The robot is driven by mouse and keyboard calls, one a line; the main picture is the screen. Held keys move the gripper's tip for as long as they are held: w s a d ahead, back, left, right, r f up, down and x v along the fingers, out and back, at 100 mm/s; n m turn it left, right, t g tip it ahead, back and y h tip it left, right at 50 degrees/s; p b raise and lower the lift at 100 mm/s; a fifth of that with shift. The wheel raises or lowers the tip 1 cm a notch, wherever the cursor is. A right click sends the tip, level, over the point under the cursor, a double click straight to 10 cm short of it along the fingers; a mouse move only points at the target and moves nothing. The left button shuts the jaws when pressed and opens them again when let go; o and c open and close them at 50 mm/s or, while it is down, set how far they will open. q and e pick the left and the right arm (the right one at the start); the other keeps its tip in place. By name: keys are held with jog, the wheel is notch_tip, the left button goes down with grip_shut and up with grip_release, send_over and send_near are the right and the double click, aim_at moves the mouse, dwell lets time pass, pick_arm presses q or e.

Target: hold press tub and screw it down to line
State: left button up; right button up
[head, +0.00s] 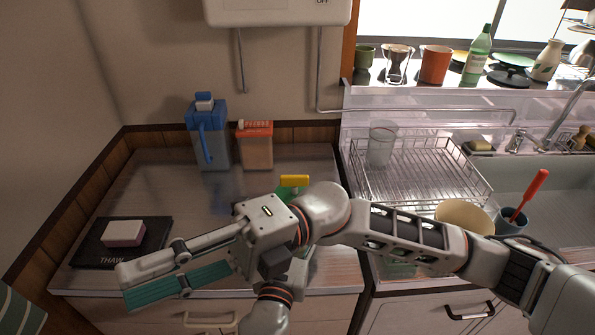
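A yellow crossbar handle (294,181) on a green part (285,192) stands on the left counter, behind my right wrist. I take it for the top of the press tub; its body and line are mostly hidden by my arms. My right gripper (124,288) reaches across from the right and points left, over the counter's front. Its fingers are apart, a teal pad shows, and nothing is between them. An arm link of mine with an orange ring, likely the left, rises from the bottom middle. My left gripper's fingers are hidden behind the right arm.
A blue pitcher (207,140) and an orange-topped container (256,147) stand at the back. A pink-white block (124,233) lies on a black mat (162,226) at left. A wire rack (432,160), a cream bowl (464,214) and the sink (560,190) are at right.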

jog(key=w+d+f+n+t+h, duration=0.2)
jog(key=w+f+n+h, duration=0.2)
jog(key=f+n+h, duration=0.1)
jog(key=n+t+h, duration=0.5)
jog(key=t+h, duration=0.2)
jog(key=t, duration=0.3)
send_near(296, 175)
jog(key=x, duration=0.9)
grip_shut()
